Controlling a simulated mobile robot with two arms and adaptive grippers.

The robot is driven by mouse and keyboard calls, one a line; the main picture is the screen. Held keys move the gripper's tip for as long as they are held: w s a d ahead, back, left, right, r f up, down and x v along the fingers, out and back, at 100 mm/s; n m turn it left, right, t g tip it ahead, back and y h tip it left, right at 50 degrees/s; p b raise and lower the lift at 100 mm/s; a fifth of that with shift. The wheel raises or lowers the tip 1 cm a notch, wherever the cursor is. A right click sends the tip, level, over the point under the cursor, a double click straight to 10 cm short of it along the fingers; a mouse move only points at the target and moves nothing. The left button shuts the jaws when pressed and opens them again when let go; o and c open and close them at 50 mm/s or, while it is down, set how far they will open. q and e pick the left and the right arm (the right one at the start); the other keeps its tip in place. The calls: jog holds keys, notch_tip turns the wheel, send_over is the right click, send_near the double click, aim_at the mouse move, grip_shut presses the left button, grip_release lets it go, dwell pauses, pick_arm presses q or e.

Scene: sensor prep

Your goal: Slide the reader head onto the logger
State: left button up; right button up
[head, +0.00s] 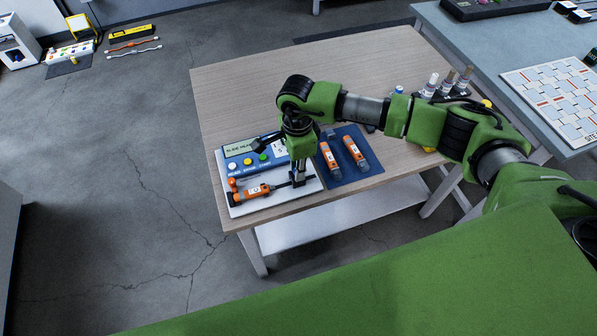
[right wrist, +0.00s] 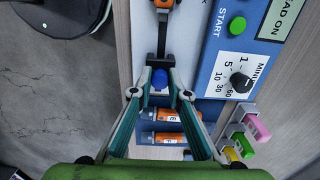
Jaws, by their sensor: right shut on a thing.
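An orange logger (head: 252,192) with a white label lies along the front of the white reader station (head: 237,211); its end shows at the top of the right wrist view (right wrist: 163,4). My right gripper (head: 299,182) points down at the station's right end. In the right wrist view its fingers (right wrist: 160,93) are shut around a dark piece with a blue round top (right wrist: 160,78), which seems to be the reader head. A black part (right wrist: 163,38) lies between it and the logger, in line with both. I cannot tell whether they touch. My left gripper is not in view.
The station's blue panel (head: 237,166) has a display, coloured buttons and a dial (right wrist: 241,82). A blue mat (head: 352,181) with two more orange loggers (head: 330,158) lies to the right. Bottles (head: 431,84) stand farther back. The table's left rear (head: 235,95) is clear.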

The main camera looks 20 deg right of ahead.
jog(key=shift+s+a+b, duration=0.1)
jog(key=shift+a+b, duration=0.6)
jog(key=shift+a, duration=1.75)
jog(key=shift+a+b, duration=0.3)
jog(key=shift+a, duration=0.2)
jog(key=shift+b, duration=0.3)
jog(key=o, duration=0.8)
jog(key=shift+a+r, duration=0.1)
notch_tip(320, 180, up, 7)
jog(key=p, duration=0.3)
